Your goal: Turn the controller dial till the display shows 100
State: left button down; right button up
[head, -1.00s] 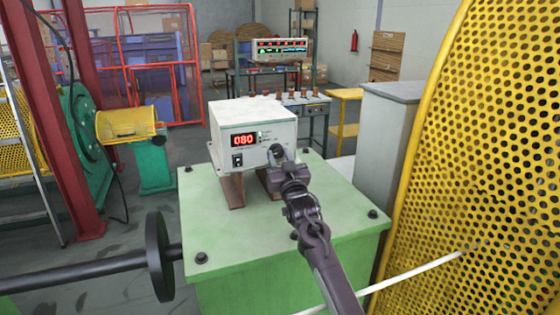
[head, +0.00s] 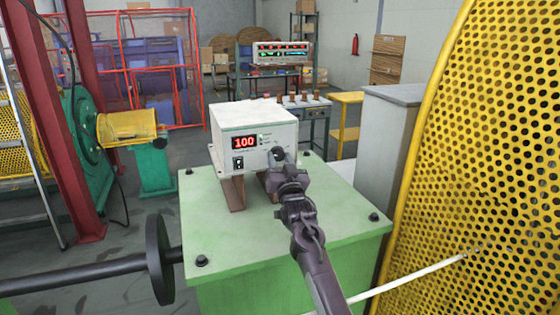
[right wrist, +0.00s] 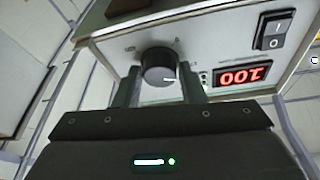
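The white controller box (head: 252,119) stands on brown feet on the green machine top. The black dial (right wrist: 159,67) has a white pointer mark and sits on the front panel. My right gripper (head: 282,158) is at the dial, its two fingers (right wrist: 160,88) on either side of it. The left finger seems close to the dial, and a gap shows toward the right finger. Whether the fingers touch it is unclear. My left gripper is not in view.
The green machine top (head: 230,225) has bolts at its corners. A yellow perforated guard (head: 480,150) rises at the right, with a white strand (head: 410,275) running to it. A grey cabinet (head: 390,140) stands behind. A black rocker switch (head: 238,163) is below the display.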

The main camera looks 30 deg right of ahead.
jog(key=o, duration=0.3)
jog(key=shift+s+a+f, duration=0.15)
jog(key=shift+s+f, duration=0.1)
jog(key=shift+s, duration=0.05)
jog(key=b+v, duration=0.3)
jog(key=v, duration=0.4)
jog(key=shift+s+r, duration=0.1)
